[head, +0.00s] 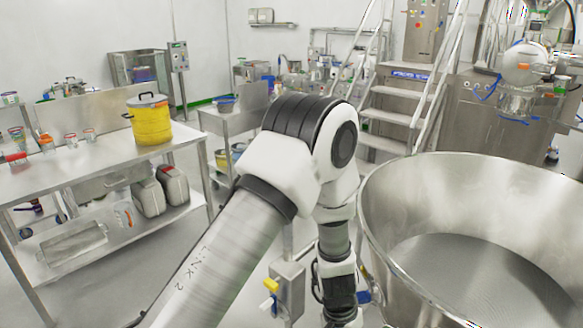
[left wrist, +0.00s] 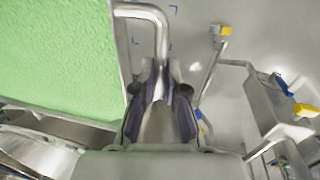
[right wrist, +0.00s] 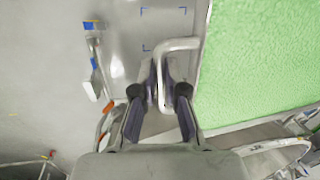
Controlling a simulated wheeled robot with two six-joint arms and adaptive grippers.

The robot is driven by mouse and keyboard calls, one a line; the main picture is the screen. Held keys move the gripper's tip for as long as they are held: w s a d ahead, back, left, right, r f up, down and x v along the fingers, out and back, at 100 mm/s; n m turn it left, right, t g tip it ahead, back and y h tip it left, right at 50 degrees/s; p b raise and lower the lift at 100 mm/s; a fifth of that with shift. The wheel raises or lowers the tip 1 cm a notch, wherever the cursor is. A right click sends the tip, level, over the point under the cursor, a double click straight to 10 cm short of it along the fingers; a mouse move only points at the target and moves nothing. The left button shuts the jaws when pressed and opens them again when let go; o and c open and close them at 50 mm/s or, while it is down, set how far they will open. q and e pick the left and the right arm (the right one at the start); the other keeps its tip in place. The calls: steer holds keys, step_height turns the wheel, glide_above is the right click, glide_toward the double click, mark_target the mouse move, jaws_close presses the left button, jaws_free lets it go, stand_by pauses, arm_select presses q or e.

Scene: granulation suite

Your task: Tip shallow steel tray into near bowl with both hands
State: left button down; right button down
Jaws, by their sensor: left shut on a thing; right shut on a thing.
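The shallow steel tray (left wrist: 121,70) holds a broad layer of bright green granular material. It fills the left side of the left wrist view, and its rim (right wrist: 203,45) also shows in the right wrist view. My left gripper (left wrist: 160,75) is shut on the tray's bent bar handle (left wrist: 150,11). My right gripper (right wrist: 161,75) is shut on the opposite bar handle (right wrist: 180,44). A large steel bowl (head: 400,195) stands at the right of the head view; its visible floor looks bare. Neither the tray nor my gripper fingers show in the head view.
A steel table (head: 95,180) at left carries a yellow pot (head: 150,122) and small containers, with canisters on its lower shelf. Steel steps (head: 385,118) with railings rise behind the bowl. A post with a yellow-handled box (head: 288,290) stands left of the bowl.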

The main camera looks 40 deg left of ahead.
step_height(320, 180, up, 11)
steer(key=p, duration=1.1)
steer(key=shift+r, duration=0.2)
steer(key=shift+w, duration=0.1)
